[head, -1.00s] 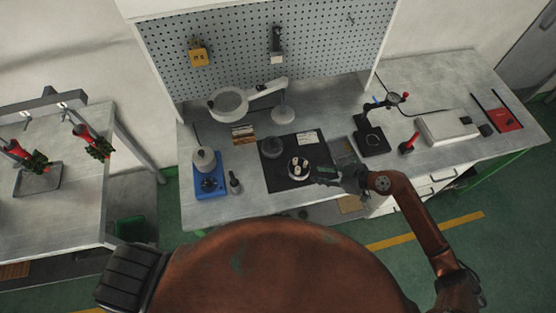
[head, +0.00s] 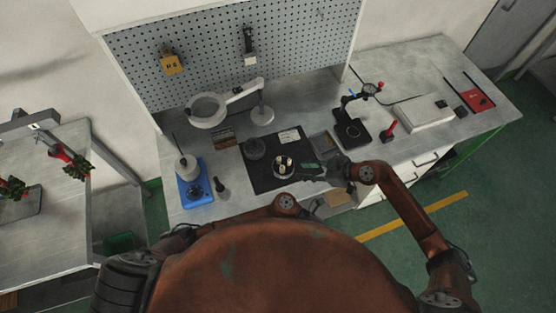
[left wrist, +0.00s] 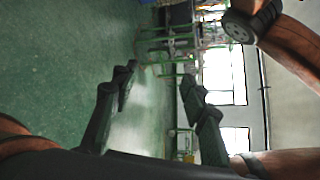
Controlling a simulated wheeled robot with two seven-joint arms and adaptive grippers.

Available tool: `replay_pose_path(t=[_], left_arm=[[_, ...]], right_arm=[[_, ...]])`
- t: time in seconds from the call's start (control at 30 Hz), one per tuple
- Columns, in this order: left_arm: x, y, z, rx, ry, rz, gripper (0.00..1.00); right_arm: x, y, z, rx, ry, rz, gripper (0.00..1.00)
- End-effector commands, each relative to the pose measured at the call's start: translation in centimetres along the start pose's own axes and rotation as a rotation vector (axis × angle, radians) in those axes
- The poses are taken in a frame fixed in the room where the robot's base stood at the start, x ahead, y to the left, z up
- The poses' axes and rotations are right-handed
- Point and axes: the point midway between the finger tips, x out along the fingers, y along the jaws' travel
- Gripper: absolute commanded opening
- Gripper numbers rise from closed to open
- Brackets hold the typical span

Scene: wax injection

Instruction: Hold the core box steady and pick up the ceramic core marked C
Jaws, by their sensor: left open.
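The core box (head: 284,173) is a small round dark container on the black mat (head: 262,180), with several pale cores (head: 284,161) upright in it. The letters on the cores are too small to read. My right gripper (head: 303,174) is just right of the box, low over the mat; I cannot tell whether it touches the box or how far its fingers are apart. My left gripper (left wrist: 158,84) is open and empty in the left wrist view, with green floor and distant furniture beyond it. It does not show in the head view.
A blue device (head: 195,189) and a small dark bottle (head: 222,190) stand left. A grey tray (head: 324,145) and a black stand (head: 352,132) are right. A magnifier lamp (head: 208,110) stands behind.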

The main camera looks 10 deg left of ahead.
Motion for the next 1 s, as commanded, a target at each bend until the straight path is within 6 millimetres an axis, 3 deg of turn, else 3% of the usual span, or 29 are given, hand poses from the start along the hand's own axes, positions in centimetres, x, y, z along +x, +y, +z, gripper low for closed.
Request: replay_pose_path(t=[0.03, 0.1, 0.17, 0.23, 0.5, 0.7, 0.83, 1.0], left_arm=[[-0.6, -1.0, -1.6, 0.124, 0.118, 0.027, 0.41], [-2.2, -1.2, -4.2, 0.286, 0.297, 0.087, 0.41], [-4.8, 0.7, -5.3, 0.346, 0.416, 0.17, 0.41], [-8.1, 3.2, -5.0, 0.343, 0.491, 0.269, 0.41], [-21.6, 9.1, -0.9, 0.317, 0.67, 0.64, 0.41], [-31.5, 10.6, 3.4, 0.285, 0.725, 0.896, 0.41], [-36.4, 10.5, 5.7, 0.265, 0.733, 1.023, 0.41], [-40.0, 10.1, 7.5, 0.247, 0.731, 1.116, 0.41]], right_arm=[[0.0, 0.0, 0.0, 0.0, 0.0, 0.0, 0.29], [0.0, 0.0, 0.0, 0.0, 0.0, 0.0, 0.29], [0.0, 0.0, 0.0, 0.0, 0.0, 0.0, 0.29], [0.0, 0.0, 0.0, 0.0, 0.0, 0.0, 0.29], [0.0, 0.0, 0.0, 0.0, 0.0, 0.0, 0.29], [0.0, 0.0, 0.0, 0.0, 0.0, 0.0, 0.29], [0.0, 0.0, 0.0, 0.0, 0.0, 0.0, 0.29], [0.0, 0.0, 0.0, 0.0, 0.0, 0.0, 0.29]])
